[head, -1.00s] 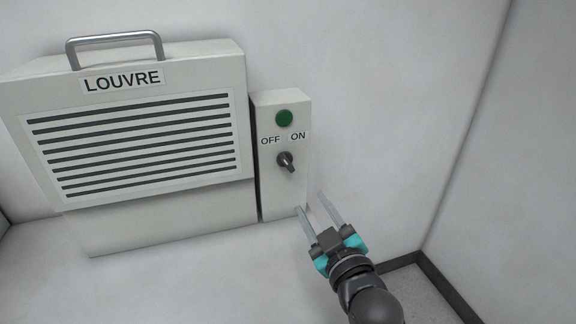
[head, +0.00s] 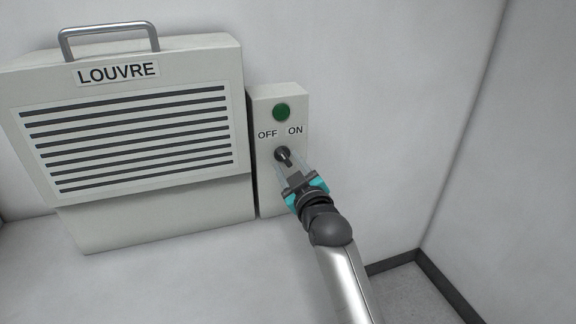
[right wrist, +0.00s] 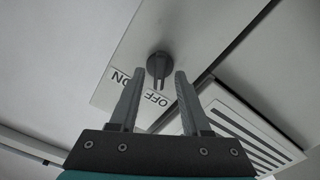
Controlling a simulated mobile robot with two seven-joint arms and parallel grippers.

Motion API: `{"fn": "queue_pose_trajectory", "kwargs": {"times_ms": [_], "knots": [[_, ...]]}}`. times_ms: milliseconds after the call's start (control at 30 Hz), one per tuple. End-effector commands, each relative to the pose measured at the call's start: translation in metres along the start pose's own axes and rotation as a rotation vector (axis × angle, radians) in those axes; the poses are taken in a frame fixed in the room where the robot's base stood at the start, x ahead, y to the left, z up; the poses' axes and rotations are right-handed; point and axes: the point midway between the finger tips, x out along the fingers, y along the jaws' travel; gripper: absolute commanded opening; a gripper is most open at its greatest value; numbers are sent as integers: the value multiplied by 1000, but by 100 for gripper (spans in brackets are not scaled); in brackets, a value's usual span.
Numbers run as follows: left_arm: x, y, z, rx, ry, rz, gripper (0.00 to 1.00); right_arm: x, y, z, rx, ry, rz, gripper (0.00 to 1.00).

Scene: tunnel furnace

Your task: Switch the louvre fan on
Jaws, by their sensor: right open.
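The louvre fan (head: 150,212) is a pale box with a slatted grille on the wall at the left of the head view. On its right is a switch box (head: 267,190) with a dark rotary knob (head: 283,153) below the OFF and ON labels. My right gripper (head: 289,163) is open, its fingertips at the knob, one to each side. In the right wrist view the knob (right wrist: 158,66) lies in line with the gap between the fingertips (right wrist: 158,76); contact cannot be told. I cannot tell which label the knob points to. My left gripper is not in view.
A dark green round lamp or button (head: 281,112) sits above the labels. A metal handle (head: 108,32) tops the fan. The wall (head: 390,120) right of the switch box is bare up to the corner.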

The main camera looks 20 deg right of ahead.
Motion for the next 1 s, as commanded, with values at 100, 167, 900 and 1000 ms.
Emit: {"fn": "queue_pose_trajectory", "kwargs": {"times_ms": [100, 167, 900, 1000], "knots": [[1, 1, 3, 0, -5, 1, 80, 6, 0, 0, 1, 0, 1, 48], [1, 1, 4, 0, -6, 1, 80, 7, 0, 0, 1, 0, 1, 48], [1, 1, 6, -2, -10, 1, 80, 6, 0, 0, 0, 0, 0, 0], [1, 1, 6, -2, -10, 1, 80, 6, 0, 0, 0, 0, 0, 0]]}}
